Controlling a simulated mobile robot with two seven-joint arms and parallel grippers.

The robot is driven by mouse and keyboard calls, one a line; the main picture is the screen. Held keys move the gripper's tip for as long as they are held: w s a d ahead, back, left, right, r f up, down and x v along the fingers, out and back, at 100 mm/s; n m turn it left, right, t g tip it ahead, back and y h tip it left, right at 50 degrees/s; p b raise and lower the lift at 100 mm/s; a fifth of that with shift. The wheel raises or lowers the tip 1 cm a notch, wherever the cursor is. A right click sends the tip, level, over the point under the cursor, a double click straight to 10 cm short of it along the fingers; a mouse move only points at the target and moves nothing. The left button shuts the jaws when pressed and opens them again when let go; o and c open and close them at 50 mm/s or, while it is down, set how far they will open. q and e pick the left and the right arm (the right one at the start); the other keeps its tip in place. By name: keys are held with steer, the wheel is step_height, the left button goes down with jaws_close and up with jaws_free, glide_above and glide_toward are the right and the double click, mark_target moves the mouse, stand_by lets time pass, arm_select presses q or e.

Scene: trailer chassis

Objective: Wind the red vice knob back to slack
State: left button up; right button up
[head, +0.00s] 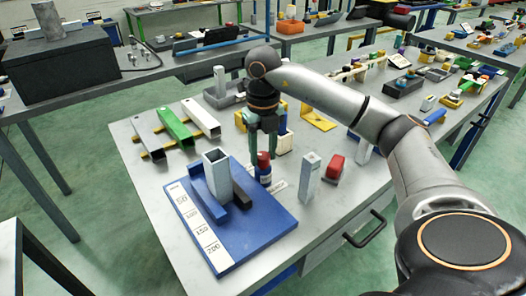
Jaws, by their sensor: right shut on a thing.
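The red vice knob (263,161) is small and sits near the right side of the blue plate on the table. My right gripper (263,151) points down over it from above, its green fingers shut on it. The fingers hide part of the knob, and I cannot tell how far it is wound. My left gripper is not in this view.
The blue plate (258,233) carries an upright square metal tube (217,174) and a white scale strip. To the right stand another metal tube (309,175) and a red block (335,165). Green and grey bars (174,129) lie at the left. The table's front right is clear.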

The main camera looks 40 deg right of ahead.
jaws_close()
